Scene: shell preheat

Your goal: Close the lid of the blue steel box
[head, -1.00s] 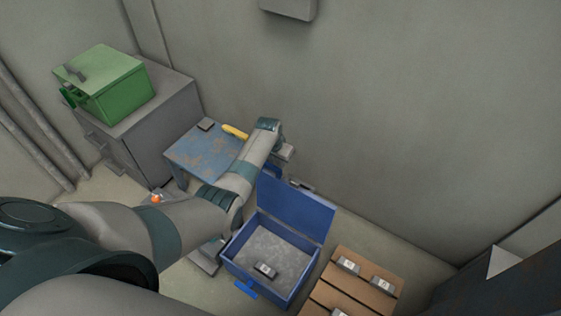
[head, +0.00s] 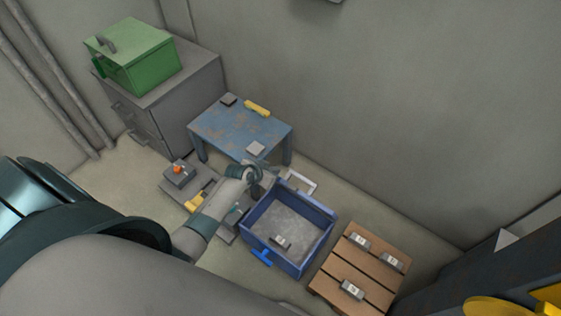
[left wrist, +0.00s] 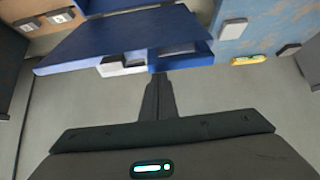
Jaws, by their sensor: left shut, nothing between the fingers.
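The blue steel box (head: 262,240) stands on the floor with its inside open to view. A small grey block (head: 281,242) lies in it. Its lid (head: 306,203) is at the far side, strongly foreshortened in the head view; its exact angle is hard to tell. In the left wrist view the lid is a broad blue panel (left wrist: 125,42) beyond my fingers. My left gripper (head: 257,190) is shut and empty, by the box's far left corner. Its fingertips (left wrist: 157,78) point towards the box's hinge side in the wrist view; contact cannot be told. My right gripper is out of view.
A blue worn table (head: 225,128) stands behind the box with a yellow object (head: 257,108) on it. A white-edged item (head: 300,182) lies behind the box. A wooden pallet (head: 345,270) with grey blocks is to the right. A green box (head: 140,65) sits on a grey cabinet.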

